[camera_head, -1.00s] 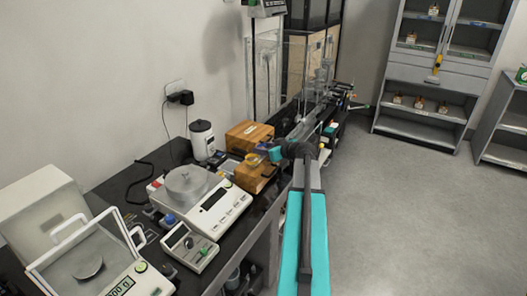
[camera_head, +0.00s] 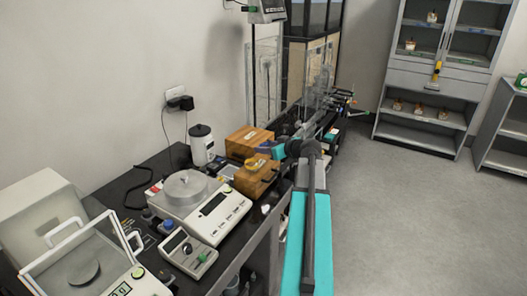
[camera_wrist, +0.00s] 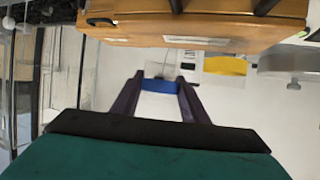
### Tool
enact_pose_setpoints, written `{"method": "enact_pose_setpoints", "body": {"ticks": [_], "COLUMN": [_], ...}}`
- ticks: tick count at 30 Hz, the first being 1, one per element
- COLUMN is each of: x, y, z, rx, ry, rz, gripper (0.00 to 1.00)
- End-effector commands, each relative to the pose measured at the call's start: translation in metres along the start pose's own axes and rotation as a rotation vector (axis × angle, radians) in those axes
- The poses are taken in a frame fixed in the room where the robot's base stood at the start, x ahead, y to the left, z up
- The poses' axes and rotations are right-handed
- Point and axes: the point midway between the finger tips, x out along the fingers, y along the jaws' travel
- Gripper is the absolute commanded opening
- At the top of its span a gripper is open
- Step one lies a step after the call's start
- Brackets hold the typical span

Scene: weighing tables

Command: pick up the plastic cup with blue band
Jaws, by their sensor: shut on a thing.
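The plastic cup with blue band (camera_wrist: 160,86) shows in the wrist view as a pale, see-through shape with a blue strip. It is between the two dark finger pads of my gripper (camera_wrist: 158,90), which is shut on it. In the head view my gripper (camera_head: 264,149) is at the wooden boxes, past the large balance. The cup is too small and covered to make out there. I cannot tell from these views whether the cup touches a surface.
A wooden box (camera_head: 249,140) and a smaller one (camera_head: 256,178) with a yellow-banded item (camera_head: 256,162) on top are close to my gripper. A large balance (camera_head: 187,190), a small meter (camera_head: 188,252) and a white canister (camera_head: 202,146) crowd the bench. Open floor (camera_head: 410,220) is right.

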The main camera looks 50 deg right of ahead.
Motion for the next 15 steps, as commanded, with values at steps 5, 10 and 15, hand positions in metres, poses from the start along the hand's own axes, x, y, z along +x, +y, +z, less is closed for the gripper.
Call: {"method": "enact_pose_setpoints", "body": {"ticks": [5, 10, 15], "x": [-0.028, -0.058, -0.089], "y": [-0.005, -0.009, -0.013], "z": [0.011, 0.021, 0.030], "rx": [0.000, 0.000, 0.000], "ry": [0.001, 0.001, 0.001], "rz": [0.002, 0.003, 0.003], "gripper": [0.19, 0.19, 0.19]}}
